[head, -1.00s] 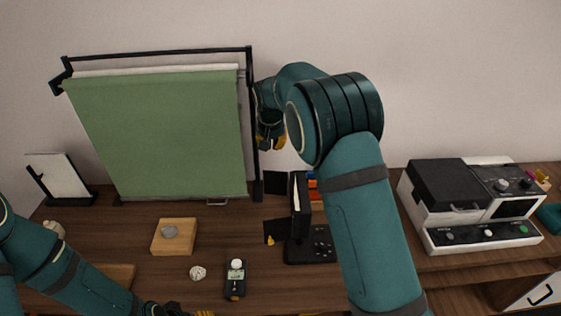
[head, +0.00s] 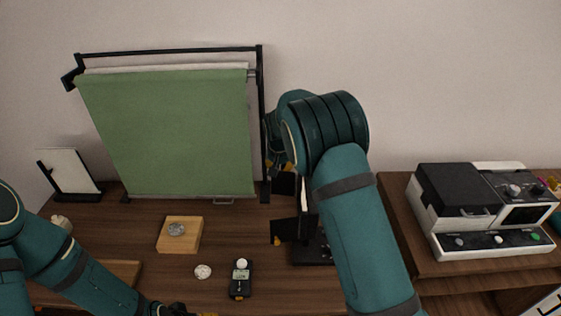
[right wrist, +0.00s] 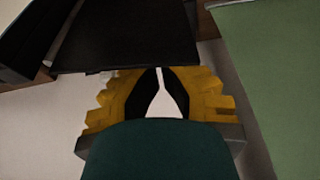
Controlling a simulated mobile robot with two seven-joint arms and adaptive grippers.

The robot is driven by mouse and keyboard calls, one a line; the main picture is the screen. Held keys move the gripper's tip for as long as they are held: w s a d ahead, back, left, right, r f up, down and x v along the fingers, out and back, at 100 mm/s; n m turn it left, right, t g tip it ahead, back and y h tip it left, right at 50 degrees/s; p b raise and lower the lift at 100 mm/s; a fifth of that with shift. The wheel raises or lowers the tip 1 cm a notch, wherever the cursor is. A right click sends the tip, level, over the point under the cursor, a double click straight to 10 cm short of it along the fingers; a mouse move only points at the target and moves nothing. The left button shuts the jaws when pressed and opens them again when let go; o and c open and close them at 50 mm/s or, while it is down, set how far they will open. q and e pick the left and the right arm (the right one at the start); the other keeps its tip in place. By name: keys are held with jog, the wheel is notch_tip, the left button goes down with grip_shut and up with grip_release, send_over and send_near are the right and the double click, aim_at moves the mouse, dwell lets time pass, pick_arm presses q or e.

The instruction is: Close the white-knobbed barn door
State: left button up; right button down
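The black lamp (head: 312,252) with barn-door flaps stands on the table, partly hidden by my right arm. One dark flap (head: 287,230) sticks out to its left, and another dark flap (head: 284,185) shows higher up. I cannot make out a white knob. My right gripper (head: 280,166) is just above the upper flap, largely hidden by its own wrist. A black panel (right wrist: 125,35) lies just beyond the tips. My left gripper (head: 205,314) barely shows at the bottom edge.
A green screen on a black frame (head: 175,135) stands close left of my right gripper. A black-and-white machine (head: 480,210) stands at the right.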

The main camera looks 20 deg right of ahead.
jog(key=shift+s+a, duration=0.1)
jog(key=shift+s, duration=0.15)
dwell(0.4)
jog(key=shift+s+a+n, duration=0.15)
jog(key=shift+a+n, duration=0.05)
jog(key=shift+n, duration=0.2)
